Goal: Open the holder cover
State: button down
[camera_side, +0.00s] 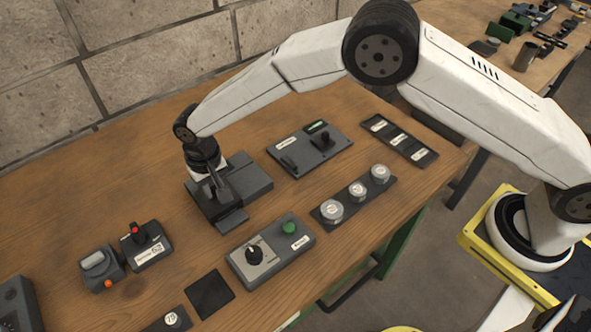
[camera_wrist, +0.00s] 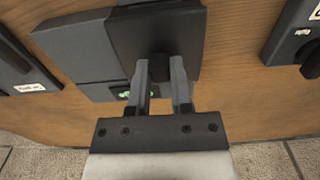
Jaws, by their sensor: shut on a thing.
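The holder (camera_side: 252,176) is a dark grey box on the wooden bench, left of centre in the side view; it also shows in the wrist view (camera_wrist: 75,45). Its cover (camera_wrist: 180,25) is a flat dark panel with a round dark knob (camera_wrist: 160,66). My gripper (camera_wrist: 162,75) is shut on this knob, one finger on each side. In the side view my gripper (camera_side: 216,190) points down at the holder's near left part. A small green marking (camera_wrist: 124,95) shows beside the left finger. I cannot tell how far the cover is tilted, as my wrist hides part of it.
A lever panel (camera_side: 308,149) stands behind right, with a panel of silver knobs (camera_side: 357,192) to the right. A box with a green button (camera_side: 270,250) is close in front. A red-tipped joystick box (camera_side: 146,245) stands left. Bare wood lies left of the holder.

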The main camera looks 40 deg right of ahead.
jog(key=d, duration=0.8)
jog(key=shift+d, duration=0.15)
jog(key=c, duration=0.5)
grip_release()
jog(key=shift+r, duration=3.95)
